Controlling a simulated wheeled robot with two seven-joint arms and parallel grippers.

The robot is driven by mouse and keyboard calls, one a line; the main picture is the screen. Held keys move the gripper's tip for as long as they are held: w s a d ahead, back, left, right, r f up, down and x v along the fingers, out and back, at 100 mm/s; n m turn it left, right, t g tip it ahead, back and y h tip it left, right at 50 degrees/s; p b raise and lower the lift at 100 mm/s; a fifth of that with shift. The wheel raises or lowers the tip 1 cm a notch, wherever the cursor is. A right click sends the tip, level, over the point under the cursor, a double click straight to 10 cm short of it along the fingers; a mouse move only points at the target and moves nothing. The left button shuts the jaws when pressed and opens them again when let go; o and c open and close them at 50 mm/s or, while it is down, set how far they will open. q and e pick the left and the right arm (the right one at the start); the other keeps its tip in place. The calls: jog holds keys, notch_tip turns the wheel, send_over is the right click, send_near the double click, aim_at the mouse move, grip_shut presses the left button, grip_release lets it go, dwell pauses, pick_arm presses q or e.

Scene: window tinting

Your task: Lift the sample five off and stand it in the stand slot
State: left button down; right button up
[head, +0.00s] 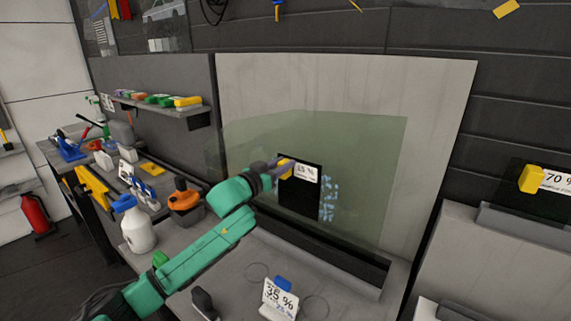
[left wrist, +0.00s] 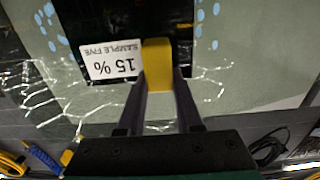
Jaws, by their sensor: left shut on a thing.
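Sample five (head: 300,203) is a dark panel with a white label reading 15 % and a yellow grip tab (head: 286,162). It is in front of the tinted glass pane (head: 375,185); I cannot tell whether it touches the pane. My left gripper (head: 281,169) is shut on the yellow tab. In the left wrist view the two fingers hold the tab (left wrist: 157,62), and the label (left wrist: 110,60) appears upside down beside it. No stand slot can be identified for certain. My right gripper is not in view.
A 35 % card (head: 279,299) with a blue tab stands on the bench front. A spray bottle (head: 135,225) and an orange-topped container (head: 185,198) are left of my arm. A 70 % sample (head: 555,182) with a yellow tab is at the far right, above a grey ledge (head: 520,221).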

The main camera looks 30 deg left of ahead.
pick_arm(q)
jog(key=s+a+r+b, duration=0.1)
jog(key=s, duration=0.6)
jog(key=shift+s, duration=0.2)
dwell(0.7)
jog(key=shift+w+f, duration=0.1)
